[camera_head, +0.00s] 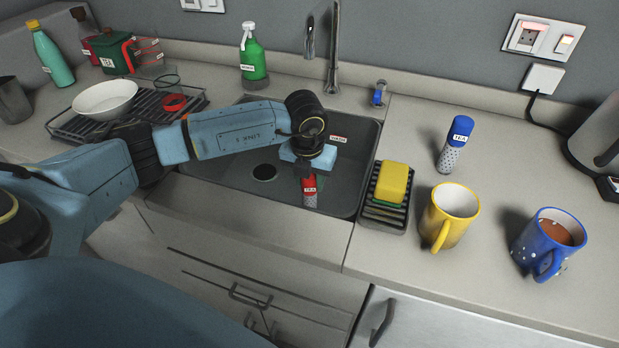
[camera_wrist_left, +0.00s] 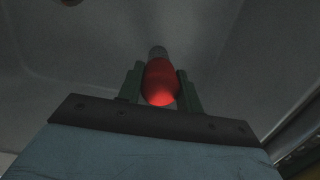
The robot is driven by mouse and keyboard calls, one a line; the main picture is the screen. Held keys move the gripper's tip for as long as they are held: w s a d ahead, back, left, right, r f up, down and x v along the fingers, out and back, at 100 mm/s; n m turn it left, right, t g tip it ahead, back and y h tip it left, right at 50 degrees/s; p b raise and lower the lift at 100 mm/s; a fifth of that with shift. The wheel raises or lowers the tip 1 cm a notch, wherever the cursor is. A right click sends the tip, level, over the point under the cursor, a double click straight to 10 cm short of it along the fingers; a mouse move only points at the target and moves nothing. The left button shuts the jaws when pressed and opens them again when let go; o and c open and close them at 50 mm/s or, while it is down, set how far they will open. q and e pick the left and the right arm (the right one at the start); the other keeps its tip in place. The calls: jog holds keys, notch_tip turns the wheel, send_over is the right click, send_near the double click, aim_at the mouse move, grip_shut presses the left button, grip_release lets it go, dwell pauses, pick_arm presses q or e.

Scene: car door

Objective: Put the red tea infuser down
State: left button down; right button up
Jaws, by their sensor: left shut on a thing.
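The red tea infuser (camera_head: 309,188) has a red top with a white label and a grey lower part. It hangs roughly upright below my left gripper (camera_head: 309,172), over the right part of the sink (camera_head: 340,185). In the left wrist view the infuser's red end (camera_wrist_left: 160,84) sits between the two green fingers of the left gripper (camera_wrist_left: 161,88), which are shut on it. Its lower end appears within the sink in the head view; I cannot tell whether it touches the sink floor. My right gripper is not in view.
A yellow sponge (camera_head: 391,182) in a black rack (camera_head: 385,217) stands just right of the sink. A blue infuser (camera_head: 453,146), a yellow mug (camera_head: 450,217) and a blue mug (camera_head: 549,244) stand on the right counter. A drying rack (camera_head: 80,131) is left; the faucet (camera_head: 333,50) is behind.

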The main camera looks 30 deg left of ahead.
pick_arm(q)
jog(key=c, duration=1.1)
grip_release()
jog(key=shift+f, duration=0.1)
jog(key=shift+o, duration=0.8)
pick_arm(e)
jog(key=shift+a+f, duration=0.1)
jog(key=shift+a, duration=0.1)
pick_arm(q)
jog(key=shift+r, duration=0.25)
notch_tip(320, 180, up, 12)
jog(key=s+p, duration=0.1)
jog(key=shift+s+d, duration=0.15)
jog(key=shift+s, duration=0.05)
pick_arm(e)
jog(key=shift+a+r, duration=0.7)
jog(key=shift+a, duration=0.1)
pick_arm(q)
jog(key=shift+f, duration=0.15)
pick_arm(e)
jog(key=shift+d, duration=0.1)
pick_arm(q)
jog(key=shift+s, duration=0.1)
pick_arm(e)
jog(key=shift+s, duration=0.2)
